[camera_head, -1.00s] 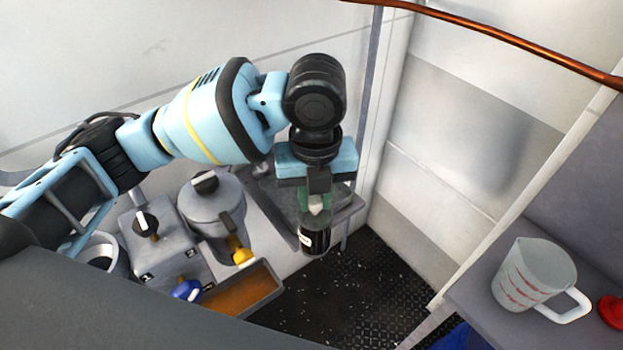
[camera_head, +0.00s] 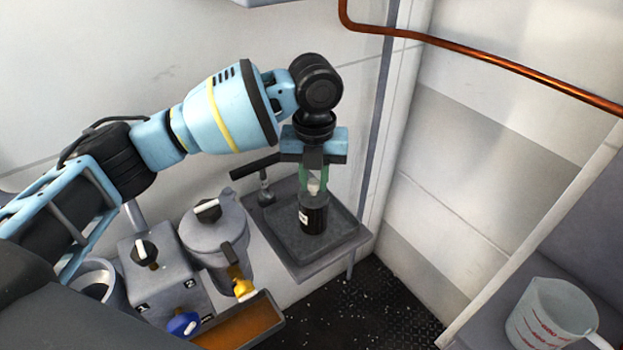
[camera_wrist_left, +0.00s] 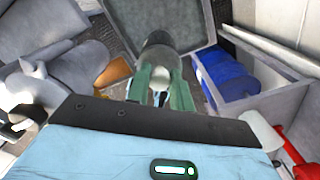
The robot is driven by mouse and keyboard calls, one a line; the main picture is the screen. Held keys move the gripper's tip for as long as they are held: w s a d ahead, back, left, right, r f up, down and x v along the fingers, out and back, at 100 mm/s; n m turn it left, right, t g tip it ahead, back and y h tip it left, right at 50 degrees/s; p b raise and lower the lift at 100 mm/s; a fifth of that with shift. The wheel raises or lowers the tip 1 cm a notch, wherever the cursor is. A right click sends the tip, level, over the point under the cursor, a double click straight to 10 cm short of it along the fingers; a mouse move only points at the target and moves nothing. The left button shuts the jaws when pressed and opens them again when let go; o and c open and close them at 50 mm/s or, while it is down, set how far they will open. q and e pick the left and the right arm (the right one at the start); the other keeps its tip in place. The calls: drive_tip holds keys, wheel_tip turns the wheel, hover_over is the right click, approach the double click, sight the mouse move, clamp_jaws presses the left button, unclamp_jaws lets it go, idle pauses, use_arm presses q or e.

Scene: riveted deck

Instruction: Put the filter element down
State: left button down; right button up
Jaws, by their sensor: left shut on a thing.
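The filter element (camera_head: 313,217) is a black cylinder with a white label and a pale top. It hangs upright below my left gripper (camera_head: 315,187), whose green fingers are shut on its top. In the head view it appears over the shallow grey tray (camera_head: 279,240) by the back wall; I cannot tell whether its base touches the tray floor. In the left wrist view, the filter element (camera_wrist_left: 158,52) shows beyond the green fingers (camera_wrist_left: 160,90), with its far end hidden. My right gripper is not in view.
A lidded grey canister (camera_head: 212,236) and a grey box with a black knob (camera_head: 145,252) stand left of the tray. A black-handled lever (camera_head: 256,167) rises at its back left. A measuring jug (camera_head: 552,318) stands at lower right. A copper pipe (camera_head: 480,62) crosses above.

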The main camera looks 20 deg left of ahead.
use_arm(q)
drive_tip(key=w+f, duration=0.1)
drive_tip(key=w+a+f, duration=0.1)
drive_tip(key=w+f, duration=0.1)
drive_tip(key=shift+w+a+f, duration=0.3)
drive_tip(key=shift+a+f, duration=0.05)
drive_tip(key=shift+f, duration=0.15)
idle(0.4)
drive_tip(key=c, duration=1.2)
unclamp_jaws()
drive_tip(key=shift+f, duration=0.1)
drive_tip(key=shift+c, duration=0.2)
wheel_tip(320, 180, up, 8)
drive_tip(key=shift+f, duration=0.15)
